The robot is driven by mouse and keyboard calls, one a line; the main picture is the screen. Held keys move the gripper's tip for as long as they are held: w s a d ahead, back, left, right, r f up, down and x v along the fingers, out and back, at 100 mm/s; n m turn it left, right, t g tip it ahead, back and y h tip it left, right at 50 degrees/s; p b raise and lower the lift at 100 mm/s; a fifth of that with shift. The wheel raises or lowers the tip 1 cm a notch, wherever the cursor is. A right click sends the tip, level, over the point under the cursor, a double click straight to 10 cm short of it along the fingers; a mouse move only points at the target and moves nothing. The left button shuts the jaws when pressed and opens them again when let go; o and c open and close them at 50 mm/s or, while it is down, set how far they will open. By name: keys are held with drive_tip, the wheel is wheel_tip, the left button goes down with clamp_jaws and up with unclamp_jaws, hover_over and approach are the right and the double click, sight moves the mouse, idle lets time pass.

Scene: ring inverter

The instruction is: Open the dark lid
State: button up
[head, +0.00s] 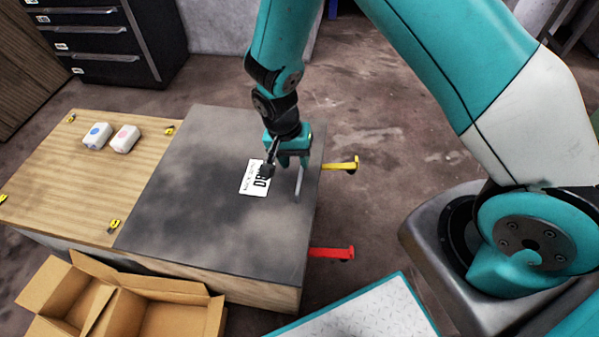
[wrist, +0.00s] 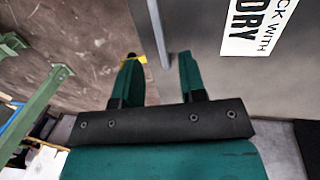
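The dark lid (head: 185,225) lies flat and shut on the right part of a wooden box, with a white label (head: 254,178) on it. A thin grey handle bar (head: 299,182) stands near its right edge. My gripper (head: 286,163) is over the lid at this edge, pointing down. In the wrist view my gripper (wrist: 158,58) is open, with its two green fingers apart. The bar (wrist: 160,38) shows in line with the gap between the fingertips; I see no contact. The wrist view also shows the lid (wrist: 205,65) and part of the label (wrist: 258,25).
A yellow latch (head: 340,166) and a red latch (head: 332,253) stick out at the box's right side. A wooden lid (head: 60,160) to the left carries two small white blocks (head: 111,136). An open cardboard box (head: 180,315) stands in front.

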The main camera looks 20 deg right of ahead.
sight(300, 175)
drive_tip(key=f, duration=0.5)
drive_tip(key=shift+s+d, duration=0.25)
drive_tip(key=shift+d, duration=0.15)
clamp_jaws()
